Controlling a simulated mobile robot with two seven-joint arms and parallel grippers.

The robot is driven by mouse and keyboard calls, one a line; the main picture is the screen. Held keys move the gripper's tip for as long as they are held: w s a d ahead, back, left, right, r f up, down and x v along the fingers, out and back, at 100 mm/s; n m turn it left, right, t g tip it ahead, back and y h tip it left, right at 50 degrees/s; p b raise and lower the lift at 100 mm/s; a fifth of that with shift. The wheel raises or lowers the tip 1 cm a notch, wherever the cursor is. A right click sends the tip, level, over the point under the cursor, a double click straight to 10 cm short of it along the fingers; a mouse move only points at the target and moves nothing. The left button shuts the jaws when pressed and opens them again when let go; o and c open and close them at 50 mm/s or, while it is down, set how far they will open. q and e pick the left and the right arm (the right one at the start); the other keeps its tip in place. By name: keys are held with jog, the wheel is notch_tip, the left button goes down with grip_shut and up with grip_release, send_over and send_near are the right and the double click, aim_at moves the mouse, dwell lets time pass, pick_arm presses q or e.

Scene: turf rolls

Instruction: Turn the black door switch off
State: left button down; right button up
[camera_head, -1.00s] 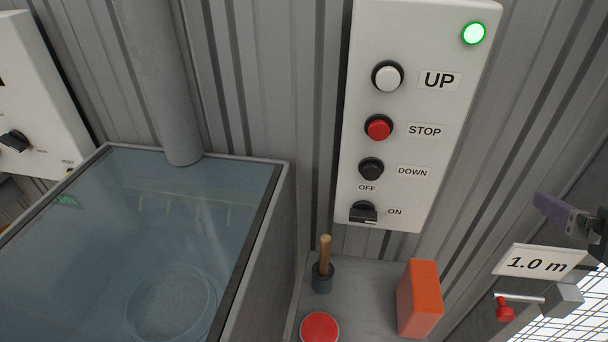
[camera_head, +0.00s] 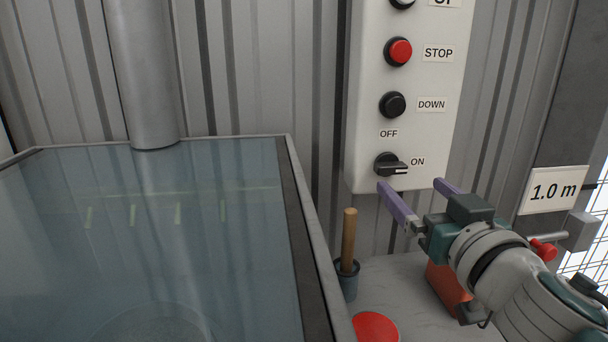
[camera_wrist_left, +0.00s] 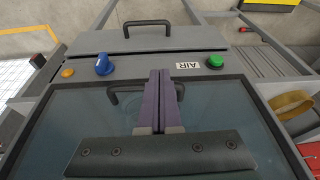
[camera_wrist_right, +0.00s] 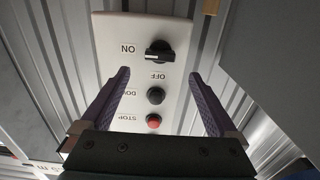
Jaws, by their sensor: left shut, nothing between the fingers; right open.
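The black door switch (camera_head: 391,166) is a rotary knob at the bottom of a white control panel (camera_head: 367,130). Its handle points right, toward the ON label; OFF is printed above it. My right gripper (camera_head: 413,188) is open and empty, with its purple fingers just below the switch, apart from it. In the right wrist view the switch (camera_wrist_right: 159,51) shows upside down beyond the fingertips, between the two fingers. My left gripper (camera_wrist_left: 159,75) is shut and empty, over a glass-topped cabinet in the left wrist view; it is not in the head view.
Above the switch are the black DOWN button (camera_head: 393,104) and red STOP button (camera_head: 398,52). A wooden-handled tool (camera_head: 348,240), a red round object (camera_head: 376,327) and an orange block (camera_head: 447,285) stand below the panel. The glass-topped cabinet (camera_head: 313,235) fills the left.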

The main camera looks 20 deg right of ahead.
aim_at(394, 169)
jog(key=b+x, duration=0.1)
jog(key=x, duration=0.5)
jog(key=shift+s, duration=0.1)
jog(key=shift+w+d+b, duration=0.15)
jog(key=shift+w+b, duration=0.15)
jog(key=shift+w, duration=0.25)
jog(key=shift+c, duration=1.3)
jog(key=c, duration=1.1)
